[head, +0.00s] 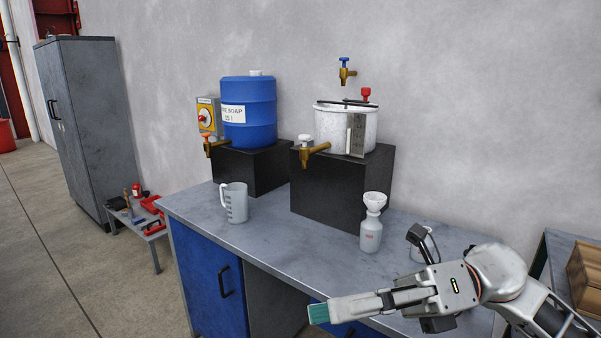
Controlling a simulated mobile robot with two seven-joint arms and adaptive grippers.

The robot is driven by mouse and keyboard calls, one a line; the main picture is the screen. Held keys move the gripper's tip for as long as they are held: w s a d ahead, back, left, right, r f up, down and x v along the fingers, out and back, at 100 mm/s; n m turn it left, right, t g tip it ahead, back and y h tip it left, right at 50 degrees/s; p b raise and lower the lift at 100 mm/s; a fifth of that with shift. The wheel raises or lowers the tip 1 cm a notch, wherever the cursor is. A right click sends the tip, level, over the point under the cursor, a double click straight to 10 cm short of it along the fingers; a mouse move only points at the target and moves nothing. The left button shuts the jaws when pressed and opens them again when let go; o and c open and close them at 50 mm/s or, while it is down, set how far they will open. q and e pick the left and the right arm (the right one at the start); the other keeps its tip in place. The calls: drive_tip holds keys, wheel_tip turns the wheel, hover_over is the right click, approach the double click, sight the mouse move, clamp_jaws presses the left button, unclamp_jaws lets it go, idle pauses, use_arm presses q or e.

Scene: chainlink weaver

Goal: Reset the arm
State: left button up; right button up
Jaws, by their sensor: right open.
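My right arm comes in from the lower right, and its gripper (335,308) points left above the front edge of the grey workbench (275,235). Its long pale finger ends in a teal pad. The gripper is open, and nothing shows between its fingers. The view is nearly side-on, so the gap is hard to see. My left gripper is not in view.
A measuring jug (235,203) and a white bottle with a funnel (371,222) stand on the bench. Behind are a blue soap drum (248,112) and a white pot (338,125) with taps, on black stands. A small pale container is partly hidden behind my gripper.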

drive_tip(key=w+d+f+m+t+y, duration=0.25)
drive_tip(key=w+m+t, duration=0.25)
drive_tip(key=m+t, duration=0.4)
drive_tip(key=w+d+f+m+t+y, duration=0.1)
drive_tip(key=w+f+m+t, duration=0.35)
drive_tip(key=m+t, duration=0.4)
drive_tip(key=w+d+f+m+t+h, duration=0.1)
drive_tip(key=d+f+m+t+h, duration=0.15)
drive_tip(key=f+m+h, duration=0.4)
drive_tip(key=w+d+f+m+t+h, duration=0.2)
drive_tip(key=d+f+m+h, duration=0.15)
drive_tip(key=f+m, duration=0.5)
drive_tip(key=s+d+f+m+g+h, duration=0.2)
drive_tip(key=s+f, duration=0.4)
drive_tip(key=f, duration=0.3)
drive_tip(key=s+d+f+m+g+h, duration=0.2)
drive_tip(key=s+f+m, duration=0.3)
drive_tip(key=f, duration=0.4)
drive_tip(key=s+d+f+m+g+h, duration=0.2)
drive_tip(key=s+f+m+g+h, duration=0.1)
drive_tip(key=s+f, duration=0.4)
wheel_tip(320, 180, down, 3)
drive_tip(key=shift+h+p, duration=0.35)
drive_tip(key=shift+h, duration=0.4)
